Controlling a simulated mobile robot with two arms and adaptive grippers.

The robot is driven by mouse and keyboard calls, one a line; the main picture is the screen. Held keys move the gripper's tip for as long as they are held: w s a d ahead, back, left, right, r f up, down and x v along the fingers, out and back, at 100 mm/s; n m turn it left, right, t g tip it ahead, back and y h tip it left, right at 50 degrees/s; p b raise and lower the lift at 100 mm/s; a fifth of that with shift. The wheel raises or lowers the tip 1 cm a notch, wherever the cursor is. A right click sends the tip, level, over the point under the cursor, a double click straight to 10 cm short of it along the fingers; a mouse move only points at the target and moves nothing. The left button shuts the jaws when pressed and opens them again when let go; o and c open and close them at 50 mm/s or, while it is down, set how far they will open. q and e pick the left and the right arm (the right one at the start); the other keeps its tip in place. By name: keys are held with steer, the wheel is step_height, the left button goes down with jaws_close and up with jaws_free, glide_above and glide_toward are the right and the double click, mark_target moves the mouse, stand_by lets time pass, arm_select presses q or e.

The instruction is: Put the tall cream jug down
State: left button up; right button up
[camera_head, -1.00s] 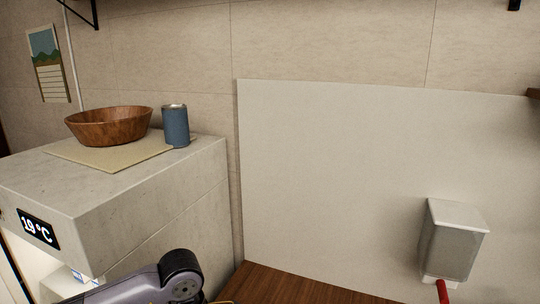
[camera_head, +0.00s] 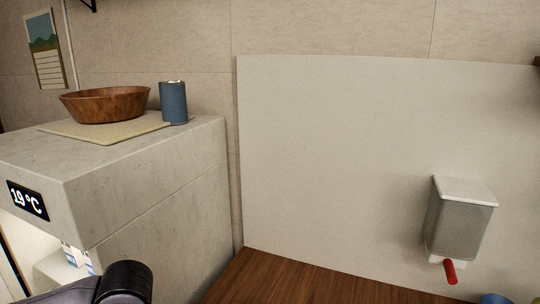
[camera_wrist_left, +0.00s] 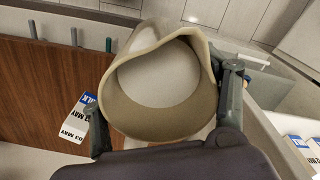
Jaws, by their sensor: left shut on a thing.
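The tall cream jug (camera_wrist_left: 160,122) fills the middle of the left wrist view, and I look into its open mouth and pale interior. My left gripper (camera_wrist_left: 165,102) is shut on it, with one dark finger at each side of the jug. The jug's base is hidden, so I cannot tell whether it touches anything below. In the head view only part of my left arm shows at the bottom left; the jug and both grippers are out of that picture.
A wooden surface (camera_head: 300,278) lies at the bottom of the head view. A grey dispenser (camera_head: 459,218) with a red spout is on the right. A wooden bowl (camera_head: 106,104) and blue canister (camera_head: 173,102) stand on the grey unit (camera_head: 150,195). A milk label (camera_wrist_left: 78,118) shows near the jug.

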arm_select(q)
steer(key=shift+s+m, duration=0.2)
steer(key=shift+m, duration=0.2)
steer(key=shift+w, duration=0.2)
stand_by(0.5)
